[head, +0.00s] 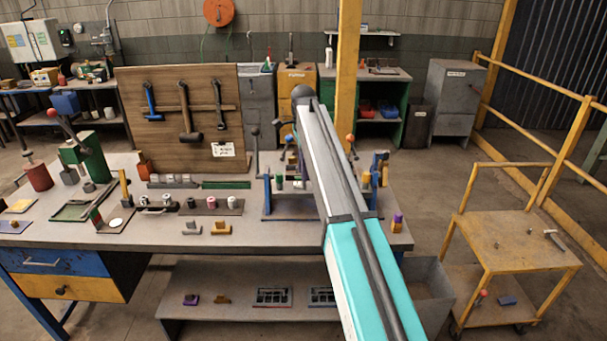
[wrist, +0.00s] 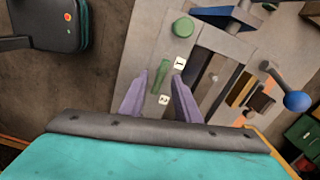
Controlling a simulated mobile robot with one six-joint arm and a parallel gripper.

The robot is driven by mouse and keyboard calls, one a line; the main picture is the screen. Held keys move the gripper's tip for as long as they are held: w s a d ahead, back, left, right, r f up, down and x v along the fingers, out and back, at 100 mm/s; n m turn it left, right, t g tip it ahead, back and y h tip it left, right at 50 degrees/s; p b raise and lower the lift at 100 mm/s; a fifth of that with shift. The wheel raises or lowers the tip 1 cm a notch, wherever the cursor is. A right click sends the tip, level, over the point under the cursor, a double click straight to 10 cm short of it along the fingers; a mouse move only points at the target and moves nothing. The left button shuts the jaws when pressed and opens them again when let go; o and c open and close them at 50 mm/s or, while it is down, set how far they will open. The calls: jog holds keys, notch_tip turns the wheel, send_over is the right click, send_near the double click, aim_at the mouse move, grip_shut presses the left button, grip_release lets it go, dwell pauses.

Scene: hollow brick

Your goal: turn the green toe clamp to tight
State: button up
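In the wrist view, a green bar-shaped piece (wrist: 161,77), which looks like the green toe clamp, sits on a pale grey plate (wrist: 148,50). One small white label (wrist: 180,61) lies above right of the bar and another white label (wrist: 164,100) below it; their marks are too small to read. My gripper (wrist: 160,78) is open, its two pale purple fingers spread on either side of the green bar. I cannot tell whether either finger touches it. In the head view my arm covers much of the fixture, and the gripper is hidden.
A green round knob (wrist: 183,27) stands beyond the bar, and a blue ball-ended lever (wrist: 297,101) is to the right. On the workbench (head: 270,240), several tools and small parts lie left of my arm. A yellow cart (head: 520,250) stands at the right.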

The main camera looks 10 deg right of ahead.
aim_at(304, 184)
jog(key=shift+f+p, duration=0.3)
jog(key=shift+f, duration=1.15)
